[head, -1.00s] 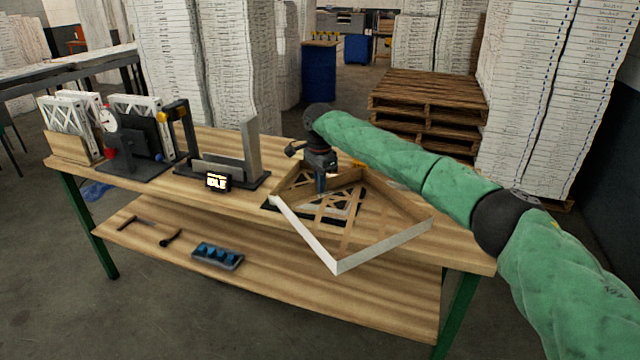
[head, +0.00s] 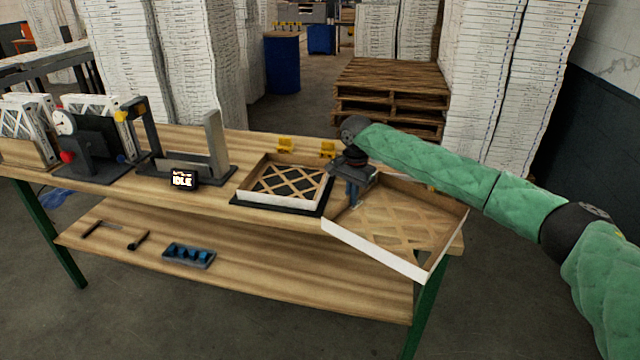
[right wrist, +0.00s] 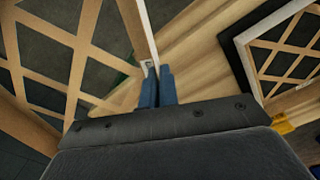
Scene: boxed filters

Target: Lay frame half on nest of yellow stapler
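A lattice frame half (head: 400,230) with a pale outer wall is held by my right gripper (head: 352,195) at the right end of the table. It is tilted, and its front corner sticks out past the front edge. In the right wrist view, the blue fingers (right wrist: 158,85) close around the wall of this frame half (right wrist: 140,32). Another frame half (head: 258,196) lies flat on the black nest (head: 326,203), left of the held one; it also shows in the right wrist view (right wrist: 292,62). Two yellow staplers (head: 285,145) (head: 327,150) stand behind the nest. My left gripper is out of view.
A dark fixture with grey uprights (head: 215,145) and an "IDLE" display (head: 183,180) stand left of the nest. A gauge stand (head: 85,150) and white lattice parts (head: 18,122) are farther left. The lower shelf (head: 290,285) holds tools and a blue-filled tray (head: 188,255).

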